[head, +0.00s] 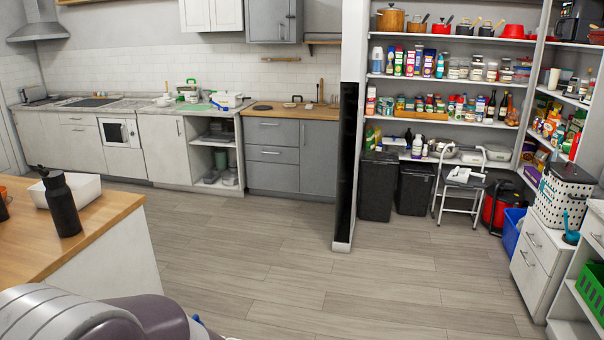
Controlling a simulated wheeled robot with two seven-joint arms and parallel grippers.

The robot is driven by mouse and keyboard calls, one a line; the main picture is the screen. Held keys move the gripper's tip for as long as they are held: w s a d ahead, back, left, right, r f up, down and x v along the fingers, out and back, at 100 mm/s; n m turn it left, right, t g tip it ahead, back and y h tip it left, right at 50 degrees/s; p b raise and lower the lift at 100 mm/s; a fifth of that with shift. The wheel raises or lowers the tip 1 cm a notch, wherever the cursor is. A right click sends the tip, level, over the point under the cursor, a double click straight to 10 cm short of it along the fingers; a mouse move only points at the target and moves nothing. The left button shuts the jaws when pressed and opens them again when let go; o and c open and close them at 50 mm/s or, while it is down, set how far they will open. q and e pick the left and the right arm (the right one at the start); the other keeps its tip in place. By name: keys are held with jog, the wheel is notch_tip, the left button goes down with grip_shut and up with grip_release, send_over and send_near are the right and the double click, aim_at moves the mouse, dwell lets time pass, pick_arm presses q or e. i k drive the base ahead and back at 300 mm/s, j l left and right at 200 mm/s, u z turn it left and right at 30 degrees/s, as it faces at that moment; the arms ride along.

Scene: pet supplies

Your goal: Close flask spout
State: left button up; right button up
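A dark flask (62,208) stands upright on the wooden countertop (112,210) at the left of the head view. Its lid (48,175) has a small part sticking out at the top left. It is too small to tell whether this spout is up or folded down. Neither of my grippers is in view. Only a grey and purple part of my own body shows at the bottom left, in front of the counter.
A white tray (68,190) sits just behind the flask. A second dark object (2,205) is cut off at the left edge. The floor (270,260) is clear in the middle. Shelves, bins (378,187) and a folding step stool (462,182) stand at the right.

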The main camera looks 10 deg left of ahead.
aim_at(43, 172)
jog(key=i, duration=0.95)
jog(key=i+u, duration=0.1)
jog(key=i, duration=0.85)
